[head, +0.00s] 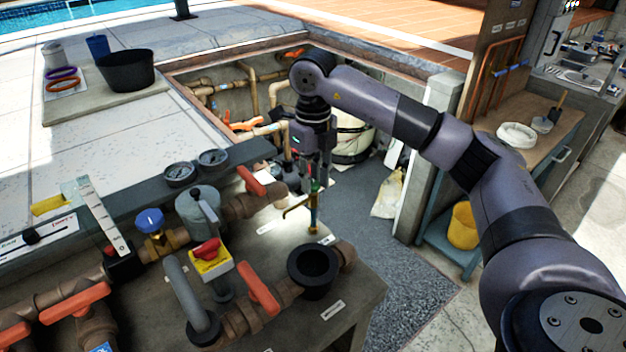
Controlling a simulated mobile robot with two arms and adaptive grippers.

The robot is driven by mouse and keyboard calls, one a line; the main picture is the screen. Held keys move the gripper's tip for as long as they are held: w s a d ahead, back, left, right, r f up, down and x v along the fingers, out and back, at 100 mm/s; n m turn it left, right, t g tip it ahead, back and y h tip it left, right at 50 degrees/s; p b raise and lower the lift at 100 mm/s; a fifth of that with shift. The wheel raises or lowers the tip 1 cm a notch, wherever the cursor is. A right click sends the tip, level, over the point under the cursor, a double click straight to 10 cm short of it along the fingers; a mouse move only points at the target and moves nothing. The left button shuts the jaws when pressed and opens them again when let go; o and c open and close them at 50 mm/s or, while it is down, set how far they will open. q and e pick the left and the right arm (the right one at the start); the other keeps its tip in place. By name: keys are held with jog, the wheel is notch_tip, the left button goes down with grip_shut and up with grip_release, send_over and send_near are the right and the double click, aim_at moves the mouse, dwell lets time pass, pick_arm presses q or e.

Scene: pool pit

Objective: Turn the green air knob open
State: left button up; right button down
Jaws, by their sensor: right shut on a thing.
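The green air knob (316,187) is a small green piece on top of a thin brass fitting (314,215) at the far right part of the bench. My right gripper (315,180) points straight down over it and is shut on the knob. The fingers hide most of the knob, so its turn angle cannot be told. My left gripper is not in view.
Brown pipes with orange handles (262,288), a grey hooked pipe (182,290), a black cup (313,270) and a blue knob (150,220) crowd the bench. Two gauges (180,174) stand behind. The pit floor (400,265) to the right is open.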

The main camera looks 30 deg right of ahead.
aim_at(313, 183)
jog(key=n+b, duration=0.1)
jog(key=n, duration=0.4)
jog(key=shift+n, duration=0.3)
jog(key=n, duration=0.5)
jog(key=shift+b, duration=0.4)
jog(key=shift+n, duration=0.3)
jog(key=c, duration=1.3)
grip_release()
notch_tip(313, 183, up, 12)
jog(key=shift+r, duration=0.1)
